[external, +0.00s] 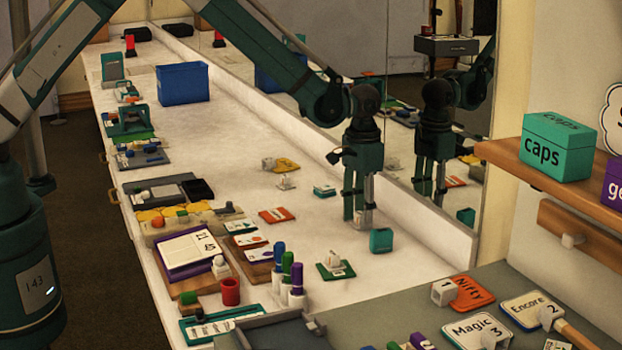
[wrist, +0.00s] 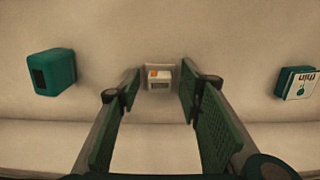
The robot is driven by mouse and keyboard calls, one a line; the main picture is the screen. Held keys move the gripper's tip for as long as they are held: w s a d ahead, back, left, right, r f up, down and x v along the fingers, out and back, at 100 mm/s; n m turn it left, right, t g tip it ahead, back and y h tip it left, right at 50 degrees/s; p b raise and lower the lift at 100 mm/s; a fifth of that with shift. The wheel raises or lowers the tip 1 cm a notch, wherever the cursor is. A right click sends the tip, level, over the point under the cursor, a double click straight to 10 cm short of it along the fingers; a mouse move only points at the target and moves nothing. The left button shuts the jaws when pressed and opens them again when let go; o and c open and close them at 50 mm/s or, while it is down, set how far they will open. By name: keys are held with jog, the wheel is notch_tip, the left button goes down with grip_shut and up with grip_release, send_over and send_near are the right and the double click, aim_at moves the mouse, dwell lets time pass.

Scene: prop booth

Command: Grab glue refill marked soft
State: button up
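My gripper (external: 360,205) points down over the white counter (external: 225,130), close to the mirror-side ledge. In the wrist view my gripper (wrist: 158,110) is open, its green-padded fingers apart. A small white block with an orange patch (wrist: 159,77) sits between and just beyond the fingers; I see no contact. In the external view the fingers partly hide this white block (external: 364,216). A teal block (wrist: 52,72) stands left, and a teal block with a white drop label (wrist: 298,83), apparently "thin", lies right. I cannot read "soft" on anything.
The teal block (external: 381,240) and the labelled teal block (external: 324,190) flank my gripper. A mirror (external: 400,140) and raised ledge (external: 420,210) run close behind it. Marker pens (external: 290,275) and a white block on a green card (external: 334,262) stand nearer. A blue bin (external: 182,84) is far left.

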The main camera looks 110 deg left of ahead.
jog(key=shift+c, duration=0.4)
jog(key=c, duration=0.8)
jog(key=shift+c, duration=0.2)
jog(key=shift+r+p, duration=0.5)
jog(key=shift+r, duration=4.5)
